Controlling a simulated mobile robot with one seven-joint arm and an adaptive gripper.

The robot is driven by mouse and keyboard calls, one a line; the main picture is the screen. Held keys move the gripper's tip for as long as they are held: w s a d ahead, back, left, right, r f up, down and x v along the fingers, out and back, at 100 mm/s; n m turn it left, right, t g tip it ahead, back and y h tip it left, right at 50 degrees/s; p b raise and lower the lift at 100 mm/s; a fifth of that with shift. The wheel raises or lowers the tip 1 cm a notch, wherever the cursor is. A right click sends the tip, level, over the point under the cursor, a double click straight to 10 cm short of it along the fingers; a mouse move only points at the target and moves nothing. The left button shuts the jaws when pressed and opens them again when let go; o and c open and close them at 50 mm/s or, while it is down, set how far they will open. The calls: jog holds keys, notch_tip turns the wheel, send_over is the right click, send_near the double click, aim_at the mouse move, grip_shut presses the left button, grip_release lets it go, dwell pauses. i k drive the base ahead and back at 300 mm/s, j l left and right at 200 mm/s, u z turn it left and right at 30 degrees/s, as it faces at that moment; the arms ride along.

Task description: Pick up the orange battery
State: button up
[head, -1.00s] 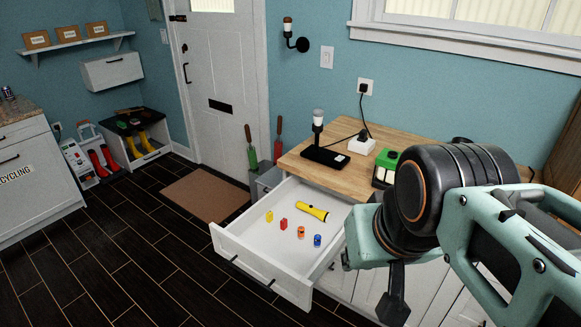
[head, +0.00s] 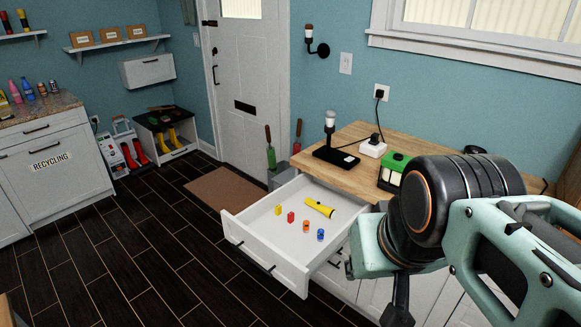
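The orange battery (head: 306,226) stands in the open white drawer (head: 264,265) in the head view. A blue battery (head: 320,235) is just to its right. A red battery (head: 291,217) and a yellow battery (head: 278,209) are to its left. A yellow flashlight (head: 318,207) lies behind them in the drawer. My arm fills the right side of the view, to the right of the drawer. A dark part of my gripper (head: 398,305) shows low beside the drawer, apart from the batteries. Its fingertips are not clearly shown, so I cannot tell its opening.
The wooden countertop (head: 352,178) above the drawer holds a black lamp (head: 330,140), a white power adapter (head: 373,147) and a green-topped box (head: 394,170). The drawer front sticks out over dark floor. Open floor lies to the left, with a brown mat (head: 224,191) by the door.

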aim_at(306, 223)
jog(key=z, duration=0.7)
jog(key=j+u, duration=0.15)
jog(key=u, duration=0.55)
jog(key=i+j+z, duration=0.35)
jog(key=j, duration=0.35)
jog(key=i+j+z, duration=0.3)
jog(key=j, duration=0.5)
jog(key=i+l, duration=0.05)
jog(key=i, duration=0.05)
